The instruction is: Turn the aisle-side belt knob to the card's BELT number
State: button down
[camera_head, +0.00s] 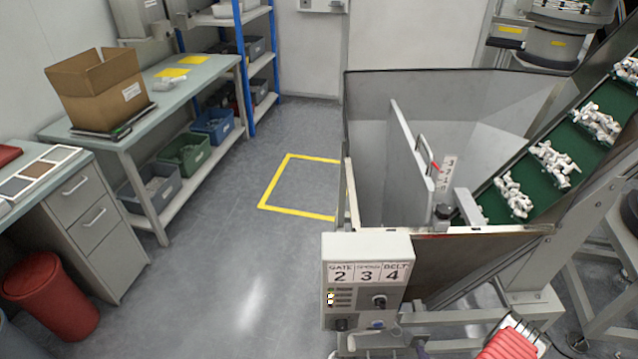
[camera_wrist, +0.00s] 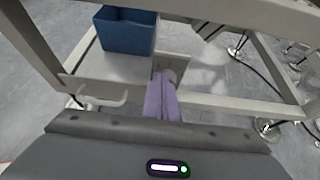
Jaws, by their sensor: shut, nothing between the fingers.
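In the wrist view my gripper (camera_wrist: 162,92) shows as two lavender fingers pressed together, empty.
The hopper (camera_head: 400,82) and green belt (camera_head: 547,167) with white parts stand behind the box. Beige frame bars (camera_wrist: 245,108) and a blue bin (camera_wrist: 126,30) lie around my fingers in the wrist view. Floor left of the box is clear, with a yellow-marked square (camera_head: 290,210).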

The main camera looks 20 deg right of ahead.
jog(key=shift+w+d, duration=0.3)
jog(key=shift+w, duration=0.55)
jog(key=shift+s+d, duration=0.3)
jog(key=shift+d, duration=0.55)
jog(key=shift+s+d+f, duration=0.1)
jog(key=shift+s+d, duration=0.05)
jog(key=shift+d, duration=0.3)
dwell(0.8)
jog(key=shift+d+r, duration=0.1)
jog(key=shift+r, duration=0.3)
jog(key=shift+s, duration=0.1)
jog(key=s, duration=0.2)
jog(key=s+a, duration=0.1)
jog(key=s, duration=0.2)
jog(key=shift+s+a, duration=0.3)
jog(key=shift+a, duration=0.05)
